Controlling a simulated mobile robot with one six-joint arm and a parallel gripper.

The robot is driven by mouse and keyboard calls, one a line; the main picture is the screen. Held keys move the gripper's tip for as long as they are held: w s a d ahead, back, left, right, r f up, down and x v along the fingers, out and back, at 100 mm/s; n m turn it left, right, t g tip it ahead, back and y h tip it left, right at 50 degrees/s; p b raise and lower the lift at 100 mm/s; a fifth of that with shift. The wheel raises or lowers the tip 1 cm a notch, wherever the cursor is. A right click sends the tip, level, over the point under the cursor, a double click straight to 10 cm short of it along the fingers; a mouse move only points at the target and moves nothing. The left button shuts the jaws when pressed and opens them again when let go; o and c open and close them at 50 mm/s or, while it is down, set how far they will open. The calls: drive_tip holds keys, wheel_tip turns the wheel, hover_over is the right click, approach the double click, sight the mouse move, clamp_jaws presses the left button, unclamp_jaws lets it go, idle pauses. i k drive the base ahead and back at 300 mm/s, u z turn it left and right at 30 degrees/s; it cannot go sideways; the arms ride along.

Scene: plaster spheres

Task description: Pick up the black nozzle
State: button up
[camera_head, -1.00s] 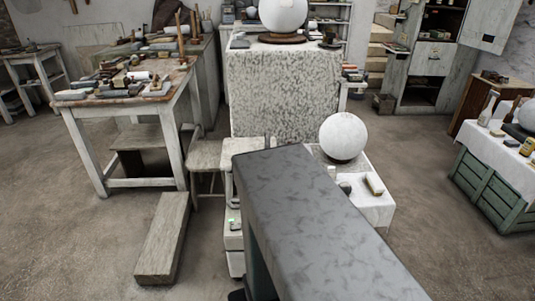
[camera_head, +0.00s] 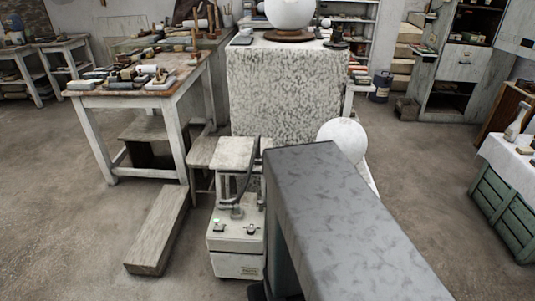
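I cannot make out a black nozzle for certain in the camera_head view. A pale machine box (camera_head: 237,238) stands on the floor near the middle, with a green-lit control, a frame on top and a dark hose (camera_head: 249,176) looping down. A small dark fitting (camera_head: 237,211) sits at the box's top, too small to identify. My gripper is not in view. A large grey beam, perhaps part of my arm, fills the lower middle and hides what lies behind it.
A cluttered worktable (camera_head: 138,92) stands left, with a long wooden block (camera_head: 158,230) on the floor before it. A speckled pedestal (camera_head: 283,95) carries a white sphere (camera_head: 290,12). Another white sphere (camera_head: 342,137) is partly hidden. Green crates (camera_head: 505,205) stand right. Floor between is clear.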

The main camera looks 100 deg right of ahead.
sight(259, 159)
drive_tip(key=z, duration=0.05)
drive_tip(key=k, duration=2.15)
drive_tip(key=z, duration=1.15)
drive_tip(key=i, duration=1)
drive_tip(key=u, duration=0.1)
